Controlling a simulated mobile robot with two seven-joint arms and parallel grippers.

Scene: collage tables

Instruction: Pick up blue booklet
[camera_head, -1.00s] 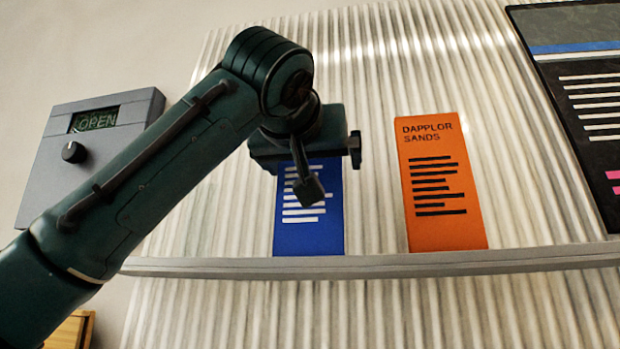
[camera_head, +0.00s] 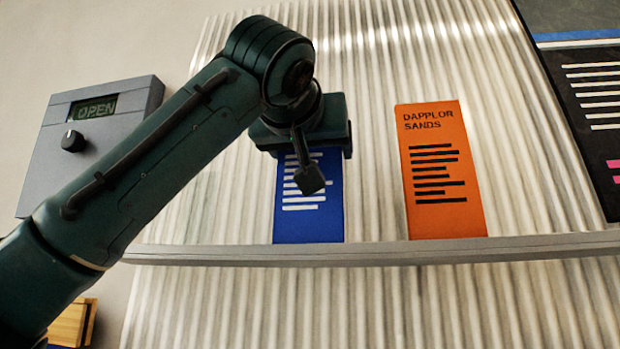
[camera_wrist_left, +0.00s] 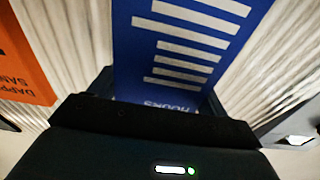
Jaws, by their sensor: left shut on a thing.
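The blue booklet (camera_head: 310,217) stands upright on a narrow grey ledge (camera_head: 380,251) against a corrugated wall, with white lines printed on it. My left gripper (camera_head: 305,140) is at its top edge, covering the upper part, and is shut on it. In the left wrist view the blue booklet (camera_wrist_left: 190,45) runs between the dark fingers of my left gripper (camera_wrist_left: 155,100). Part of its title shows upside down there. My right gripper is not in view.
An orange booklet (camera_head: 441,170) reading "DAPPLOR SANDS" stands just right on the same ledge. A grey box (camera_head: 125,125) with an "OPEN" display and knob is on the wall at left. A dark poster (camera_head: 590,150) hangs at far right. A wooden object (camera_head: 70,324) is at lower left.

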